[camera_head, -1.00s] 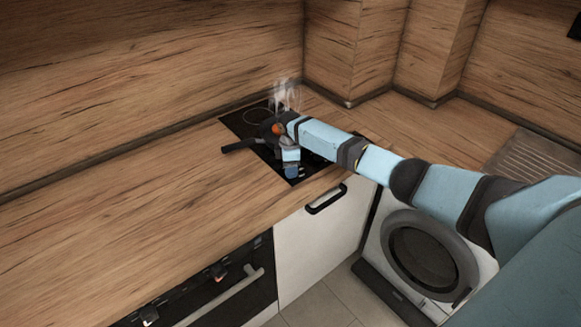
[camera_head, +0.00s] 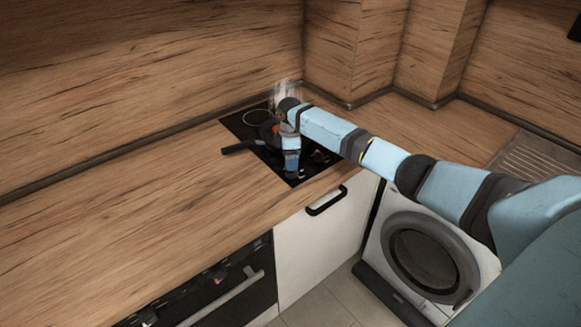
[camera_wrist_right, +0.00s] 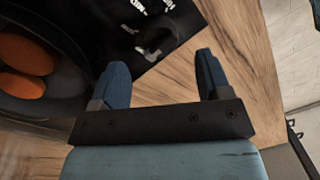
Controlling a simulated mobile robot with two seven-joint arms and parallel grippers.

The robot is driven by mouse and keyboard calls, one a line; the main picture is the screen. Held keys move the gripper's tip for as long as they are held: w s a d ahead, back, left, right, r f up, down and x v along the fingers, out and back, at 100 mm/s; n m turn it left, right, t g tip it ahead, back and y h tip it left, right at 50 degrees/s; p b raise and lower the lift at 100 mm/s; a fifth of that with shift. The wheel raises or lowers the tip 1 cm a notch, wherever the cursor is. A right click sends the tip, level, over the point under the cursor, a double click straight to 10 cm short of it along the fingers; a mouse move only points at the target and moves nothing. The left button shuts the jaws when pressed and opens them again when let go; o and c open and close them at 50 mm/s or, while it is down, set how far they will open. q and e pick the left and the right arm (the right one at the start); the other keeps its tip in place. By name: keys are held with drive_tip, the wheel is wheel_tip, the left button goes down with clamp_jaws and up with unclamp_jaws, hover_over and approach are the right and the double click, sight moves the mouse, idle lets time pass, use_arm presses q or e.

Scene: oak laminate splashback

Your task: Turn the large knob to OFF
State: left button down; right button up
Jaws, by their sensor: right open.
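The large knob (camera_wrist_right: 158,36) is a dark round shape on the black cooktop in the right wrist view, with white marks around it. Its pointing direction is too dark to tell. My right gripper (camera_wrist_right: 160,58) is open, its two blue fingers apart and empty. The knob lies ahead of the fingertips, roughly between them in the picture; I cannot tell any contact. In the head view my right gripper (camera_head: 291,172) points down over the front part of the cooktop (camera_head: 236,124), and the knob is not clear there. My left gripper is out of view.
A dark pan (camera_head: 262,132) with orange food stands on the cooktop beside my right gripper, its handle pointing left. The pan also fills the left of the wrist view (camera_wrist_right: 75,75). Steam (camera_head: 288,90) rises behind. The wooden counter (camera_head: 150,190) at left is clear.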

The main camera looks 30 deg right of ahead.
wheel_tip(320, 180, up, 9)
drive_tip(key=shift+w+d+b, duration=0.15)
drive_tip(key=shift+w+b, duration=0.1)
drive_tip(key=shift+b, duration=0.1)
idle(0.4)
